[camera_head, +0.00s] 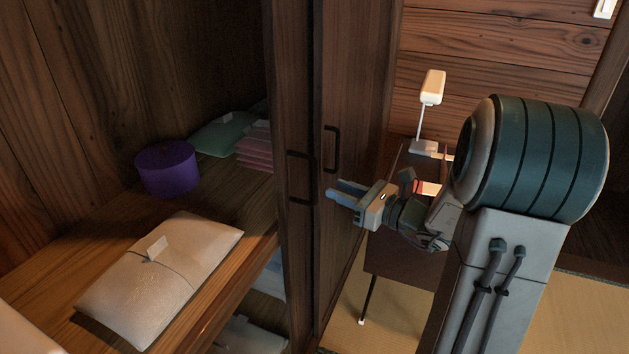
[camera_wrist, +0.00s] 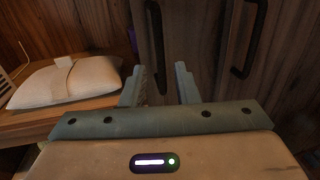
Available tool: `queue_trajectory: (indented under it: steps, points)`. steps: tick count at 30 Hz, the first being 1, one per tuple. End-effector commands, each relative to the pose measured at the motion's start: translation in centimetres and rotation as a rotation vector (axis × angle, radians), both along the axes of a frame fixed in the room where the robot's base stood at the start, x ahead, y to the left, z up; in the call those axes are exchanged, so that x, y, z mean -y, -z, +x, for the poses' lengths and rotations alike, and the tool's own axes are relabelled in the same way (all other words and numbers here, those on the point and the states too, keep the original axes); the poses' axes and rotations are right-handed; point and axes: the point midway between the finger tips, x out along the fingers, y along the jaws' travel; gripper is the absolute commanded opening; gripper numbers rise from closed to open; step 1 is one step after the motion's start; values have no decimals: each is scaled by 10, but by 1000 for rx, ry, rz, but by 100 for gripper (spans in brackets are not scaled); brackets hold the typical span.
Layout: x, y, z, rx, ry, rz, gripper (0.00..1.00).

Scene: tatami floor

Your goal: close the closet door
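The closet's dark wooden door (camera_head: 289,80) stands at the right side of an open compartment. It carries a black bar handle (camera_head: 300,200), which in the wrist view appears to be the left one (camera_wrist: 157,45). A second door panel (camera_head: 350,70) stands beside it with its own black handle (camera_head: 325,150), which appears at the right of the wrist view (camera_wrist: 262,40). My gripper (camera_head: 331,190) is in front of the panels, just right of the first handle. In the wrist view its two fingers (camera_wrist: 160,82) are apart with nothing held. Contact with a handle cannot be told.
On the open shelf (camera_head: 50,290) lie a pale wrapped package (camera_head: 165,275), a purple round box (camera_head: 167,168), and folded green (camera_head: 222,133) and pink cloths (camera_head: 256,150). A small desk (camera_head: 400,240) with a white lamp (camera_head: 432,90) stands behind my arm. Tatami (camera_head: 570,310) shows at lower right.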

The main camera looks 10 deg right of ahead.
Motion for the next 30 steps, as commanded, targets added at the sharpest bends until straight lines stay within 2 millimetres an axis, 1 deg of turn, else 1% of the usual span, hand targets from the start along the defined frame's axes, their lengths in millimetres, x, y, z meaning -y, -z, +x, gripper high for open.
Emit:
queue_trajectory:
  steps: [1,3,6,10,15,23,24,27,30]
  points:
    - [-9,0,9,1,-4,1,28]
    - [-19,0,19,1,-5,1,28]
    - [-31,0,33,1,-4,-1,28]
    - [-42,0,46,1,-2,-2,28]
    - [-50,0,53,1,0,-1,28]
    - [-50,0,55,1,0,-2,28]
    - [-50,0,54,1,0,-2,25]
    - [-50,0,54,1,0,-2,0]
    - [-50,0,54,1,0,-2,0]
